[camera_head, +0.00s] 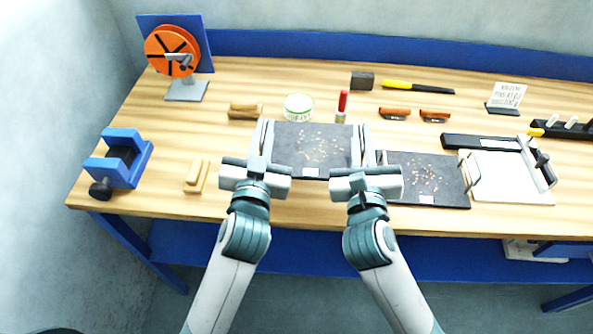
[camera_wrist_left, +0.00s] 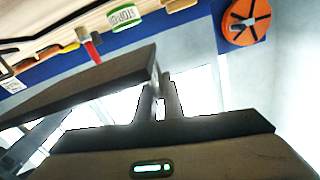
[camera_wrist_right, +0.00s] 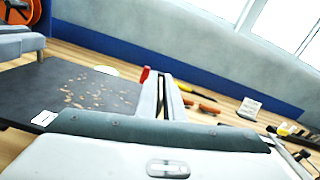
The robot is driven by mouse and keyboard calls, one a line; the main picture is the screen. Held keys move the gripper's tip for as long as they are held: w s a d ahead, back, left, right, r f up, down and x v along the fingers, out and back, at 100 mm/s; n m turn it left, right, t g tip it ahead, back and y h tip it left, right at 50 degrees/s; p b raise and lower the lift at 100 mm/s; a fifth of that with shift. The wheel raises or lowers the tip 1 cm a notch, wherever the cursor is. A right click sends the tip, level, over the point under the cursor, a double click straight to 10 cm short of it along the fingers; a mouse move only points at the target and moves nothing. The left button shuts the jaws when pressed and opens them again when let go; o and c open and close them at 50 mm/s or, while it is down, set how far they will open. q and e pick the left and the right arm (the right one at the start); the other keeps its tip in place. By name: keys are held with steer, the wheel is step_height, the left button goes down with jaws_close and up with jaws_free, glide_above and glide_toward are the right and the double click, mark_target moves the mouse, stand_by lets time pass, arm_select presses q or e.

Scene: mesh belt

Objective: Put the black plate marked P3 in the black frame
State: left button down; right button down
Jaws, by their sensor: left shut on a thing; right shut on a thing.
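A black plate (camera_head: 330,140) with light brown specks and a white label is held between my two grippers. Its label is too small to read in the head view. My left gripper (camera_head: 265,128) is shut on the plate's left edge; my right gripper (camera_head: 364,130) is shut on its right edge. The plate also shows in the left wrist view (camera_wrist_left: 85,88), tilted in the picture, and in the right wrist view (camera_wrist_right: 45,90). A second black speckled plate (camera_head: 405,170) lies to the right, its label also unreadable.
A white panel (camera_head: 505,185) with metal handles and a black bar (camera_head: 460,141) lie at the right.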

arm_select(q)
steer(key=shift+w+a, duration=0.1)
steer(key=shift+a, duration=0.2)
arm_select(e)
steer(key=shift+w+a, duration=0.1)
